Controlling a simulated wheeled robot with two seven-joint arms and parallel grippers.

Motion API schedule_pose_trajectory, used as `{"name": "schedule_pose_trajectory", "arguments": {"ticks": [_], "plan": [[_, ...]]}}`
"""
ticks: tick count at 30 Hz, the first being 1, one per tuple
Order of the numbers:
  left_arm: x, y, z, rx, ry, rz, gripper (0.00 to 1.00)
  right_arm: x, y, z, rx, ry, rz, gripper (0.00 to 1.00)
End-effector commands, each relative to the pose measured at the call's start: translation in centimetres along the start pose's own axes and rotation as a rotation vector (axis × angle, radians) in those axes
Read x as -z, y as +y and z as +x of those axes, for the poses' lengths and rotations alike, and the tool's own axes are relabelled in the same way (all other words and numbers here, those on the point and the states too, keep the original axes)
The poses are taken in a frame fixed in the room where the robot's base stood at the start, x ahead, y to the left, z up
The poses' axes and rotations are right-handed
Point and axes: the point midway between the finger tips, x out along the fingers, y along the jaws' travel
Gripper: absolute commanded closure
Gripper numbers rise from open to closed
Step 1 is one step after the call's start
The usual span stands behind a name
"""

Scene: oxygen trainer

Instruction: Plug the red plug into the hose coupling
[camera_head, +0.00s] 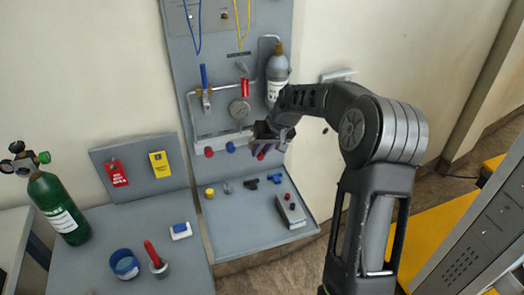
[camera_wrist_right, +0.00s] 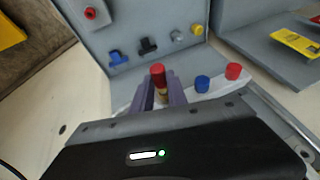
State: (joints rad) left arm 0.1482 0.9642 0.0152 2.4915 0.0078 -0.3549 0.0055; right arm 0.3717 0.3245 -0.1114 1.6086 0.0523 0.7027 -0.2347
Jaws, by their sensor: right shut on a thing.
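My right gripper (camera_head: 264,134) is in front of the grey upright panel, at its lower right. In the right wrist view its two purple fingers (camera_wrist_right: 161,98) are shut on a red plug (camera_wrist_right: 158,76) with a brass-coloured part below its red end. In the head view only a little red shows under the gripper, and the fingers hide the rest. I cannot tell which part is the hose coupling, or whether the plug touches one. My left gripper is not in view.
A red cap (camera_head: 208,151) and a blue cap (camera_head: 230,147) sit left of the gripper. Below, a grey tray (camera_head: 240,232) holds small yellow, grey, black and blue parts and a box with a red button (camera_head: 291,208). A green cylinder (camera_head: 58,206) stands far left.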

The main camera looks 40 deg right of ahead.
Motion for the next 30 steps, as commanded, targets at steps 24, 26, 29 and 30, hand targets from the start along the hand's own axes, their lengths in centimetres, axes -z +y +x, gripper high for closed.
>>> {"name": "schedule_pose_trajectory", "arguments": {"ticks": [24,26,29,30], "plan": [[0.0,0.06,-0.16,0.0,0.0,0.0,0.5,0.87,0.0,0.38,0.0,0.0,0.0,0.56],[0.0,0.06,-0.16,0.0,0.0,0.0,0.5,0.86,0.0,0.38,0.0,0.0,0.0,0.56],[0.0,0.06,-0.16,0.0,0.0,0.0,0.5,0.86,0.0,0.38,0.0,0.0,0.0,0.56],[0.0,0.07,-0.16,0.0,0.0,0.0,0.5,0.84,0.01,0.39,0.0,0.0,0.0,0.56]]}}
